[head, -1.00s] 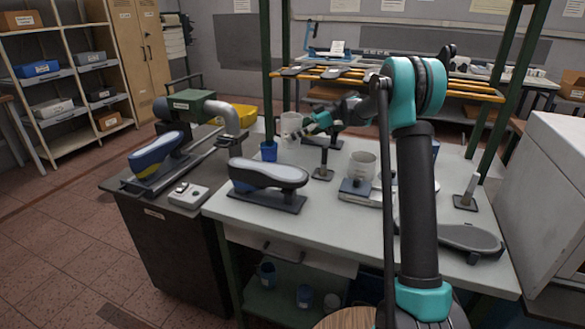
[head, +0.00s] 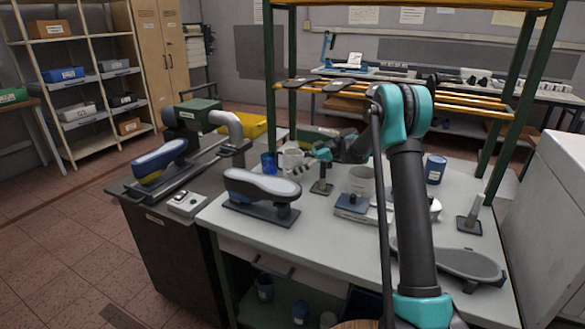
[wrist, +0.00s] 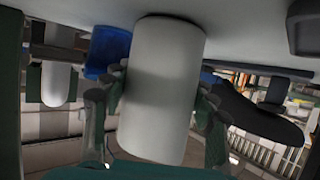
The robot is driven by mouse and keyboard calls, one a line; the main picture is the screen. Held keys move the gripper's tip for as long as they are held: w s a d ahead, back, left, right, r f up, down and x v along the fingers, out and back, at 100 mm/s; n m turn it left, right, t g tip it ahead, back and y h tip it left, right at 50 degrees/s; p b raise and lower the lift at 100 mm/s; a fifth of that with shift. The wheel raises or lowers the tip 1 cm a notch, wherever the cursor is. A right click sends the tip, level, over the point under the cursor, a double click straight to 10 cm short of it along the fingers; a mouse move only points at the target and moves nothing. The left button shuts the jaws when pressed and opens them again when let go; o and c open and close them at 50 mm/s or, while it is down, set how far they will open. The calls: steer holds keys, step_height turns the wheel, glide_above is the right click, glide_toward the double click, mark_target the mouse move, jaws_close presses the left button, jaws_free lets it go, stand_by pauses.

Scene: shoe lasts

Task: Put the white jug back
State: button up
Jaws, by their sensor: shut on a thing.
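The white jug (head: 292,158) is upright at the back left of the grey worktable, close to the right of a blue cup (head: 269,163). My gripper (head: 305,160) reaches it from the right. In the wrist view, which looks upside down, the jug (wrist: 160,90) fills the space between the two fingers of my gripper (wrist: 158,105), which are shut around its sides. Its base end is at or very near the tabletop (wrist: 240,30); I cannot tell whether it touches. The blue cup (wrist: 108,50) shows just beside it.
A grey-white beaker (head: 361,181) stands on a small device right of the jug. A shoe last on a stand (head: 262,186) is in front. A small post stand (head: 321,187) is near my gripper. A green-framed rack (head: 410,95) rises behind. A dark blue can (head: 435,169) stands at the right.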

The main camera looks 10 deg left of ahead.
steer(key=shift+f, duration=0.1)
steer(key=o, duration=1.4)
steer(key=shift+c, duration=0.2)
steer(key=shift+d+r, duration=0.15)
steer(key=shift+r, duration=0.05)
steer(key=v, duration=1.1)
steer(key=shift+w+d, duration=0.2)
steer(key=shift+d, duration=0.1)
